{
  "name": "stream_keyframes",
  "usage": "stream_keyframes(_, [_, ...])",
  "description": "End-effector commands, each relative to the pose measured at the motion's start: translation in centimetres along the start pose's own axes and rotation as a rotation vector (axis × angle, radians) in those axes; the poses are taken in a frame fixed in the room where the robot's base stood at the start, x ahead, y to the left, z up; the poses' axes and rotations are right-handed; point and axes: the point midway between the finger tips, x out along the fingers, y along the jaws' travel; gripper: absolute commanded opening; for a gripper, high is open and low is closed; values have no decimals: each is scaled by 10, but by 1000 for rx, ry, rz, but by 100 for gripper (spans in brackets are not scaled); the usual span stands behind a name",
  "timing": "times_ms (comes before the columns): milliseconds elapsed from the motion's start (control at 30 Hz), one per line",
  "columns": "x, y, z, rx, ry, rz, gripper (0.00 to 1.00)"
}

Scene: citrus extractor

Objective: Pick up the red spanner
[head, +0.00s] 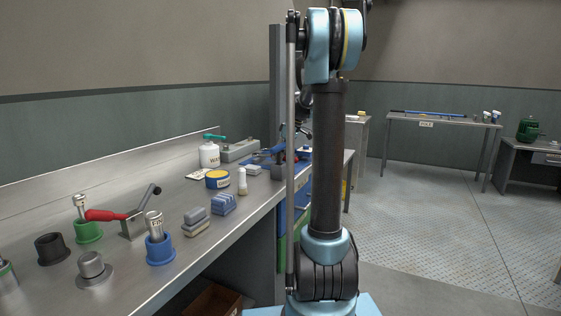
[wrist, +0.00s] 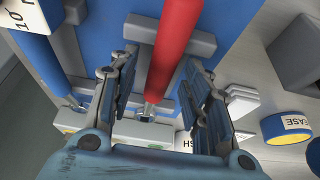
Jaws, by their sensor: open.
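The red spanner (wrist: 172,50) shows in the wrist view as a thick red handle, narrowing to a metal end low between my fingers. It lies along a blue rack (wrist: 90,30) with grey supports (wrist: 195,43). My gripper (wrist: 158,68) is open, with one finger on each side of the red handle. I cannot tell whether either finger touches it. In the head view my arm hides most of this spot, and I cannot make out the red spanner there.
A blue-handled tool (wrist: 42,55) lies close left of my gripper. A grease tin (wrist: 287,127) and pale blocks (wrist: 240,100) are to the right. On the bench (head: 215,248) stand a white bottle (head: 209,154), a red-handled lever (head: 105,215) and several cups. Floor at right (head: 430,220) is clear.

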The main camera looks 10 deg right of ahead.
Motion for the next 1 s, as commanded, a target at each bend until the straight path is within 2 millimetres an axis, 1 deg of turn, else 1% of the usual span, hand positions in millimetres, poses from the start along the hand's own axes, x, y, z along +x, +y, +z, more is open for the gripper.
stream_keyframes(467, [3,0,1,0,0,0,44])
stream_keyframes(500, [3,0,1,0,0,0,42])
stream_keyframes(567, [2,0,1,0,0,0,28])
stream_keyframes(600, [2,0,1,0,0,0,19])
stream_keyframes(700, [2,0,1,0,0,0,0])
stream_keyframes(1000, [2,0,1,1,0,0,0])
